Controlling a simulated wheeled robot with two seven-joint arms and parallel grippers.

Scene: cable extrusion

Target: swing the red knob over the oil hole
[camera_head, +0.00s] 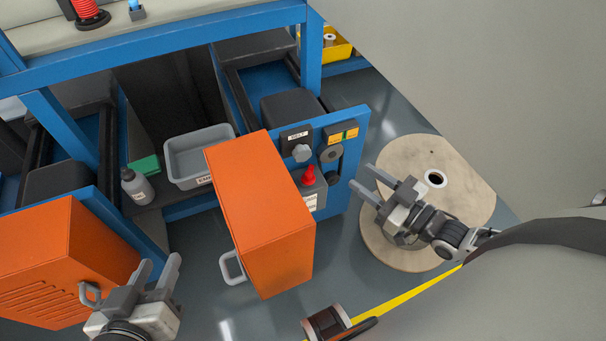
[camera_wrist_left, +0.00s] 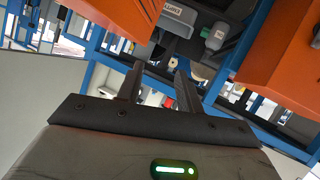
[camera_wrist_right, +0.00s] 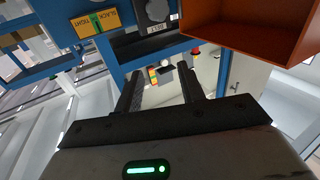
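The red knob (camera_head: 309,175) stands on top of a grey box with a white label (camera_head: 311,190), on the blue frame right of the orange cover. I cannot make out an oil hole in any view. My right gripper (camera_head: 361,178) is open and empty, a short way right of the red knob with its fingers pointing toward the blue panel; its open fingers also show in the right wrist view (camera_wrist_right: 160,88). My left gripper (camera_head: 160,267) is open and empty at the lower left, between the two orange covers; its fingers show in the left wrist view (camera_wrist_left: 157,80).
An open orange cover (camera_head: 265,220) with a handle stands left of the red knob. A grey round knob (camera_head: 301,153) and a yellow label (camera_head: 342,133) sit on the blue panel. A grey tray (camera_head: 187,181) and bottle (camera_head: 138,187) are further left. A wooden spool (camera_head: 400,160) lies beneath my right gripper.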

